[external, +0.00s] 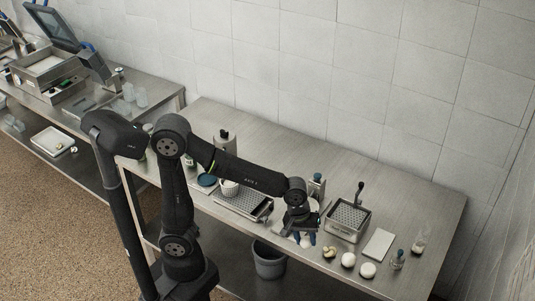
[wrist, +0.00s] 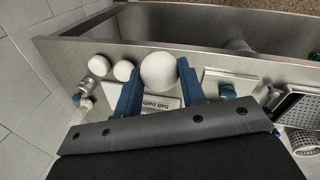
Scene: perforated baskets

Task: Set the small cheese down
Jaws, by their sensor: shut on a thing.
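A smooth white round cheese (wrist: 158,72) sits between the two blue fingers of my gripper (wrist: 159,83) in the wrist view. My gripper (external: 304,238) is shut on it. In the external view the gripper points down over the front part of the steel table, left of the metal salt bath container (external: 341,234), and the held cheese is mostly hidden by the fingers. The container's "Salt bath" label (wrist: 161,103) shows between the fingers in the wrist view. I cannot tell whether the cheese touches the table.
Two white cheeses (external: 348,259) (external: 368,270) lie to the right, near the front edge. A white board (external: 379,245) and small bottles (external: 398,261) (external: 419,243) stand farther right. A perforated tray (external: 240,205) is on the left. The table's back right is clear.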

